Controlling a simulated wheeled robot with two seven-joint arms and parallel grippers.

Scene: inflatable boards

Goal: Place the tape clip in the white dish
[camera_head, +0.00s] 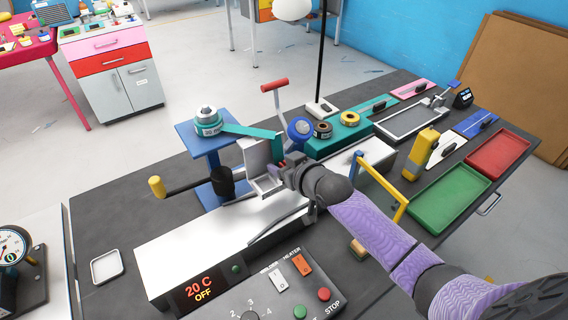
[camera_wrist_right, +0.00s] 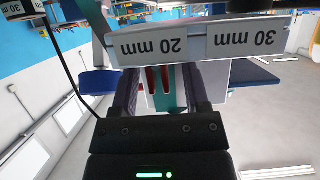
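The white dish (camera_head: 107,266) is a small shallow square tray, empty, at the left of the dark bench. My right gripper (camera_head: 277,171) is at the grey bracket (camera_head: 258,158) of the machine in the middle, far from the dish. In the right wrist view its two fingers (camera_wrist_right: 165,92) stand apart. Red and teal pieces (camera_wrist_right: 153,88) show between them, but I cannot tell whether they are gripped or behind. I cannot make out the tape clip for certain; the gripper may hide it. My left gripper is not in view.
The white heater box (camera_head: 215,238) lies between the gripper and dish. A red-handled lever (camera_head: 274,86) rises behind. A green tray (camera_head: 448,198) and red tray (camera_head: 497,153) lie right. Bench around the dish is clear.

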